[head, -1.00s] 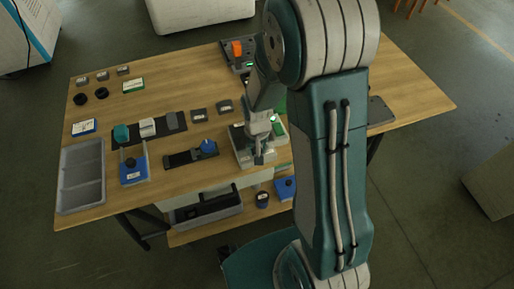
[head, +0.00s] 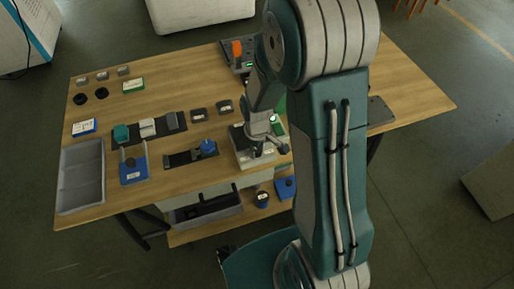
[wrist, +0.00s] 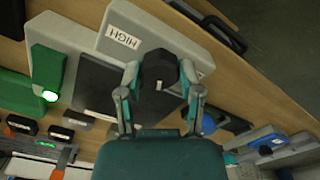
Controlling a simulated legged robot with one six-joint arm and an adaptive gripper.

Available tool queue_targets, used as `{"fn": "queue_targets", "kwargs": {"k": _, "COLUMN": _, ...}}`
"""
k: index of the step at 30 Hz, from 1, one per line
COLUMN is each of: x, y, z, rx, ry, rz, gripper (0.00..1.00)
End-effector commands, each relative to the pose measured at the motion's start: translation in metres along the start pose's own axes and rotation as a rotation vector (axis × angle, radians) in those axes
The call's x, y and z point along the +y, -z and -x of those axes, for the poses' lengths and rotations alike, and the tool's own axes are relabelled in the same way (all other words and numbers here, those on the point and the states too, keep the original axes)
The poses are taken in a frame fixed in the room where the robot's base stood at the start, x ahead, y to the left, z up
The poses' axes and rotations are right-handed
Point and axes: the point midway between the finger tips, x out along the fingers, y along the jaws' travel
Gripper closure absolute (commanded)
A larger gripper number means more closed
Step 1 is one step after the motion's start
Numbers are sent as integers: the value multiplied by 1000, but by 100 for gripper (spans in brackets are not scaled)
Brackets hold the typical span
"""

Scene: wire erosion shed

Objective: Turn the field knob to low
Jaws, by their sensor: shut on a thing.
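The field knob is a dark faceted knob (wrist: 160,68) with a small white mark, seen in the wrist view. It stands on a grey box (wrist: 116,17) with a HIGH label (wrist: 122,38); no LOW label is readable. My gripper (wrist: 160,76) has one finger on each side of the knob and is shut on it. In the head view my gripper (head: 264,150) is over the light grey box (head: 247,162) near the table's front edge, and the knob is hidden there.
A green block with a lit lamp (wrist: 48,95) is beside the box. A blue-knobbed slider (head: 208,147) lies left of the box. A grey tray (head: 81,176) stands at the table's left end. An orange-handled switch (head: 237,48) is at the back.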

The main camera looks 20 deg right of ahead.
Motion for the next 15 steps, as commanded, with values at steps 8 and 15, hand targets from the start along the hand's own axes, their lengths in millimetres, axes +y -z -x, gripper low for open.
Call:
{"fn": "queue_targets", "kwargs": {"k": 8, "x": 1, "y": 2, "z": 0, "rx": 6, "ry": -4, "rz": 77, "gripper": 100}}
{"fn": "queue_targets", "kwargs": {"k": 15, "x": 1, "y": 2, "z": 0, "rx": 6, "ry": -4, "rz": 90, "gripper": 100}}
